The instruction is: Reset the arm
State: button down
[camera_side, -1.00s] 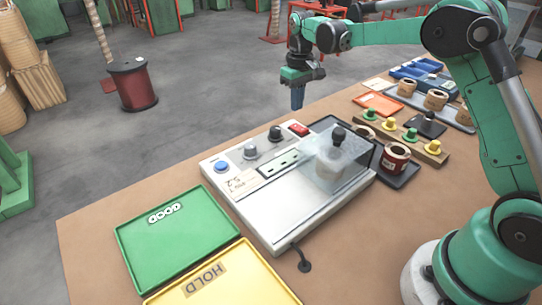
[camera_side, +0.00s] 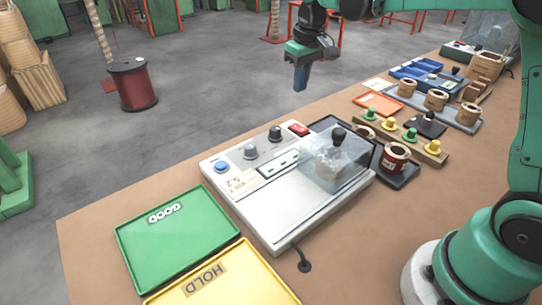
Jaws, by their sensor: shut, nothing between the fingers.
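My gripper (camera_side: 300,78) hangs in the air near the top middle of the side view, above and behind the test unit. The test unit (camera_side: 300,215) is a pale box with knobs, a blue button, a red switch and a clear cover (camera_side: 352,172). A coil shows blurred under the cover. My green arm reaches in from the right.
A green GOOD tray (camera_side: 180,245) and a yellow HOLD tray (camera_side: 225,275) lie at the front left. A dark tray with a coil (camera_side: 395,160), a wooden rack of coloured pegs (camera_side: 425,152), an orange tray (camera_side: 378,104) and blue bins (camera_side: 415,68) stand to the right.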

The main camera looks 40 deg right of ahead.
jog(key=s+a+t, duration=0.1)
jog(key=s+a, duration=0.1)
jog(key=s, duration=0.2)
jog(key=s+a+t, duration=0.1)
jog(key=s+t, duration=0.1)
jog(key=s, duration=0.3)
jog(key=s+a+t, duration=0.2)
jog(key=s, duration=0.3)
jog(key=shift+a+f, duration=0.3)
jog(key=shift+s+a+f+t, duration=0.1)
jog(key=shift+s+f+t, duration=0.15)
jog(key=shift+f+t, duration=0.05)
